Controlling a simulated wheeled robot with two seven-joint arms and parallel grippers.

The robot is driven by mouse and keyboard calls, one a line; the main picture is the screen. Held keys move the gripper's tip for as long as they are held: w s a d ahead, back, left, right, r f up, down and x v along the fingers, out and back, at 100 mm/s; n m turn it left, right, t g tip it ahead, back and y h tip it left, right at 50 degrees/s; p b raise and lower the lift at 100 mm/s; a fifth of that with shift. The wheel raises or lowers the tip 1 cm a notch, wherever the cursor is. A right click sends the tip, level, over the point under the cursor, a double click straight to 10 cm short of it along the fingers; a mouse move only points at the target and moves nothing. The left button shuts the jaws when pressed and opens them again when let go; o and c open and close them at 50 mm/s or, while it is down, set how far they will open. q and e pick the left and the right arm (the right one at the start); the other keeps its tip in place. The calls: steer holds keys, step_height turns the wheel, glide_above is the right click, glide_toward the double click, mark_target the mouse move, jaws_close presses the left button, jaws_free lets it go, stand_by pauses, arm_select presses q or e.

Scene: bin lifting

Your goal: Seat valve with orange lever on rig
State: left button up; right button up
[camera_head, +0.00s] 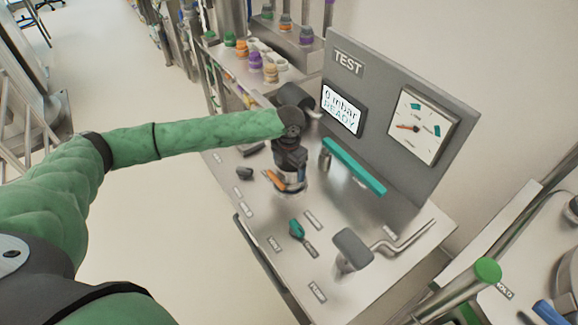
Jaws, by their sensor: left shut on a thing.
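My left gripper (290,170) reaches in from the left and points down over the test rig's metal bench top (335,215). It is shut on the valve with the orange lever (287,183), whose metal body shows just under the fingers. The fingers hide much of the valve. I cannot tell whether its underside touches the bench or a seat. The rig's grey back panel (440,100) carries a TEST label, a screen (342,109) reading "0 mbar READY" and a dial gauge (416,126). My right gripper is out of view.
A teal bar (355,166) runs along the panel's foot. A part with a teal lever (297,229) lies nearer the front. A grey block with a bent metal handle (352,249) stands at the right. Small colored parts (255,62) fill a shelf behind.

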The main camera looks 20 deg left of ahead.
arm_select(q)
steer(key=shift+f, duration=0.45)
stand_by(0.5)
steer(key=o, duration=1.6)
steer(key=shift+c, duration=0.2)
steer(key=shift+s+f, duration=0.1)
